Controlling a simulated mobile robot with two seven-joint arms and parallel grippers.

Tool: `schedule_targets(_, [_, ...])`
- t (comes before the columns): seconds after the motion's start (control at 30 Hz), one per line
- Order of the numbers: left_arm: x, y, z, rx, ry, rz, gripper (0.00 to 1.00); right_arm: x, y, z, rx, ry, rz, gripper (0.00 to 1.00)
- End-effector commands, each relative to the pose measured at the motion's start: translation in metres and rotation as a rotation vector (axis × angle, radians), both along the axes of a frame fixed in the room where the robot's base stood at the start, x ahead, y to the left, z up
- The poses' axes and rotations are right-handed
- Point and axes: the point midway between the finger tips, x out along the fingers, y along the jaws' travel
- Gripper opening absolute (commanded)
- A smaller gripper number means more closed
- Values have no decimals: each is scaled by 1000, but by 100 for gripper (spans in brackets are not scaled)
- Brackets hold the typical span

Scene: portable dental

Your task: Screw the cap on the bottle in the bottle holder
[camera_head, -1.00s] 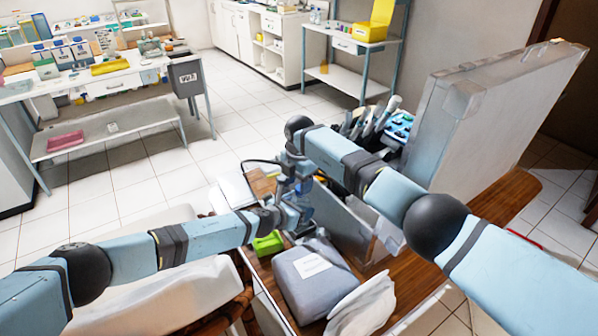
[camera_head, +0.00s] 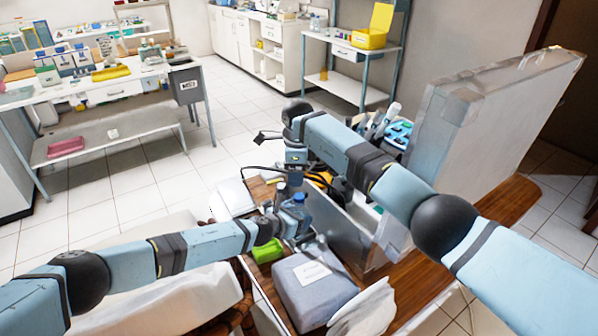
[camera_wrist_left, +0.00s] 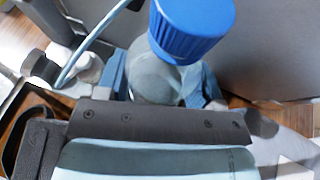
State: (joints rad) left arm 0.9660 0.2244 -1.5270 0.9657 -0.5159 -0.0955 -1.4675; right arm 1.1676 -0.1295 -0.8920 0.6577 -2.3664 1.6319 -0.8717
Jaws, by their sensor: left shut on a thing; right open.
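The bottle (camera_wrist_left: 155,78) is clear and stands in the left wrist view with a ribbed blue cap (camera_wrist_left: 190,30) on its top. I cannot tell how tight the cap is. In the head view the bottle (camera_head: 296,207) shows small beside my left gripper (camera_head: 288,226). In the left wrist view the blue fingers of my left gripper (camera_wrist_left: 160,85) are shut on the bottle's sides. My right gripper (camera_head: 296,176) is open above and behind the bottle, apart from the cap as far as I can see. The bottle holder cannot be made out clearly.
A grey case (camera_head: 480,130) with an upright lid stands on the wooden table (camera_head: 512,200) at the right. A grey-blue pack (camera_head: 312,285) and a green block (camera_head: 267,250) lie in front of the bottle. A white sheet (camera_head: 234,196) lies behind.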

Motion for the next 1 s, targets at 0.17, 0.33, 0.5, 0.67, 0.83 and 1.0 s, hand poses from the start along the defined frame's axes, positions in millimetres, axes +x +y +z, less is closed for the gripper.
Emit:
schedule_targets(0.17, [0,-1,0,0,-1,-1,0,-1,-3,2,-10,-6,350,53])
schedule_targets(0.33, [0,-1,0,0,-2,-2,0,-2,-5,2,-16,-9,576,53])
schedule_targets(0.5, [0,-1,0,1,-1,-2,0,-2,-6,3,-17,-10,667,53])
schedule_targets(0.67, [0,-1,0,0,-2,-2,0,-2,-6,3,-18,-10,677,53])
schedule_targets(0.83, [0,-1,0,0,-1,-3,0,-2,-6,3,-18,-10,675,53])
schedule_targets(1.0, [0,-1,0,0,-1,-3,0,-3,-6,-9,-18,-8,674,53])
